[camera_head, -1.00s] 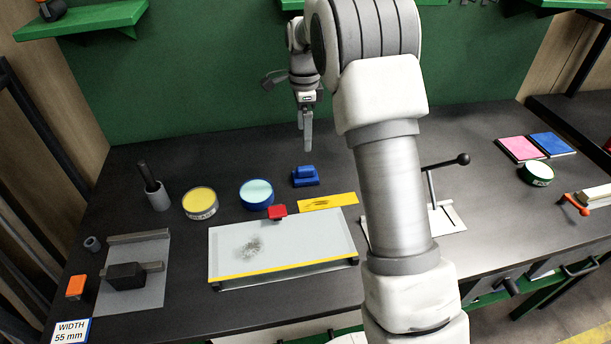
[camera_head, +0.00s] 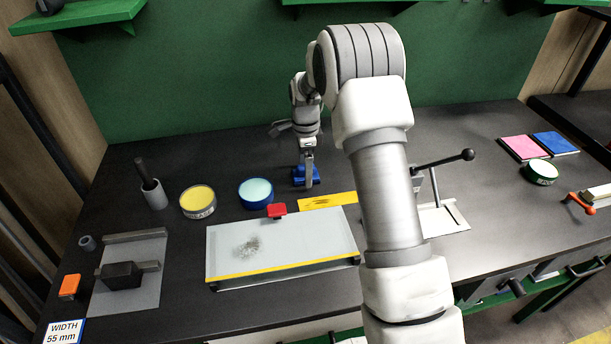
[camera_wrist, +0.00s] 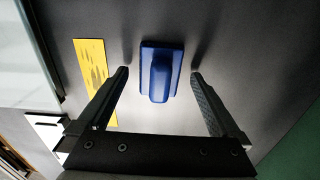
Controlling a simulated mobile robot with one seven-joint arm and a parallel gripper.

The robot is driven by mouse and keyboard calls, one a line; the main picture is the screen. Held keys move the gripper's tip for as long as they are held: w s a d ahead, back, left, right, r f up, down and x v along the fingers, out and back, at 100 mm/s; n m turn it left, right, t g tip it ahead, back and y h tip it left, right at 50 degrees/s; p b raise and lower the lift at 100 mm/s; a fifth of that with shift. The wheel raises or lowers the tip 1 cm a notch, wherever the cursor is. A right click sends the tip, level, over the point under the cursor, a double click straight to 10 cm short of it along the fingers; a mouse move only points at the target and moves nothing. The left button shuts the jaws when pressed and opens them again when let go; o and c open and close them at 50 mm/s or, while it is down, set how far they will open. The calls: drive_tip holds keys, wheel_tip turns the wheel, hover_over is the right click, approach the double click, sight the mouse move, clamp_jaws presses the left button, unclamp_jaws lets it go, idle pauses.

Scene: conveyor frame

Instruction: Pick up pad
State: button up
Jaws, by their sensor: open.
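The blue pad (camera_head: 298,178), a flat base with a raised grip, lies on the dark bench behind the yellow strip. It also shows in the wrist view (camera_wrist: 148,55), between and just beyond the fingertips. My gripper (camera_head: 309,185) points down at the pad and partly hides it in the head view. In the wrist view my gripper (camera_wrist: 159,75) is open, with one finger on each side of the pad and visible gaps on both sides. Nothing is held.
A yellow strip (camera_head: 327,201) lies beside the pad. A blue-rimmed tin (camera_head: 256,192) and a yellow-topped tin (camera_head: 198,201) stand to the left. A lever fixture (camera_head: 443,218) stands right.

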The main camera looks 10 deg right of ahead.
drive_tip(key=c, duration=1.4)
drive_tip(key=shift+r, duration=0.55)
drive_tip(key=r, duration=0.3)
drive_tip(key=shift+s+d+r+p, duration=0.2)
drive_tip(key=shift+d+r+p, duration=0.1)
drive_tip(key=shift+r+p, duration=0.1)
drive_tip(key=s+d+r, duration=0.6)
drive_tip(key=d, duration=0.2)
drive_tip(key=shift+s+d+p, duration=0.35)
drive_tip(key=shift+s+p, duration=0.05)
